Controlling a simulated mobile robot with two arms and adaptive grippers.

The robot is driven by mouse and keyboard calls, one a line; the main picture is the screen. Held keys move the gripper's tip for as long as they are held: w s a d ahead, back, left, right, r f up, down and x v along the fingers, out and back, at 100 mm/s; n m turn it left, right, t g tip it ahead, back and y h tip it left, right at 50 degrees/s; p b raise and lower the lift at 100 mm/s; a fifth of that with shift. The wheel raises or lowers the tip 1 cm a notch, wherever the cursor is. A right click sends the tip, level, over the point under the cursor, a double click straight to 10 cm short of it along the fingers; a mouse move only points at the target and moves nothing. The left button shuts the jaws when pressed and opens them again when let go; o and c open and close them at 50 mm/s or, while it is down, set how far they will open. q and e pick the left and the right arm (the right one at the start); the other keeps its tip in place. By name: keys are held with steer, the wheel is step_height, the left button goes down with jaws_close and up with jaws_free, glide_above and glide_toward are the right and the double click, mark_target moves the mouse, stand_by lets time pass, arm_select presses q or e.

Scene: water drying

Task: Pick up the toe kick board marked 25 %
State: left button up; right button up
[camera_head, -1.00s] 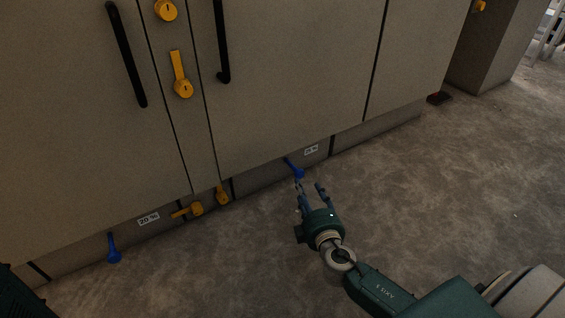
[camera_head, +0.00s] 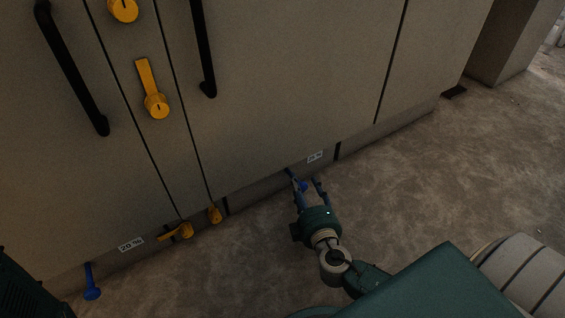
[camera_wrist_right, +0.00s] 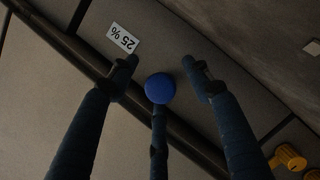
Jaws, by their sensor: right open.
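The toe kick board marked 25 % (camera_head: 262,190) runs along the floor under the cabinet. Its white label (camera_head: 315,157) is small in the head view; the wrist view shows the label (camera_wrist_right: 123,38) clearly, upside down. A blue knob (camera_wrist_right: 160,88) on the board has its round end facing my wrist camera. My right gripper (camera_head: 303,177) is open at the board, with its fingers spread around the blue knob. In the wrist view one finger is left of the knob, one right and one below; I cannot tell whether any touches it. My left gripper is not in view.
The board marked 20 % (camera_head: 131,244) with a blue handle (camera_head: 91,283) is at lower left. Yellow knobs (camera_head: 186,231) sit between the boards. Black door handles (camera_head: 204,50) are above. The floor (camera_head: 440,180) to the right is open.

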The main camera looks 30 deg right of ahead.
jaws_close()
steer(key=shift+r, duration=0.1)
steer(key=shift+r, duration=0.1)
stand_by(0.3)
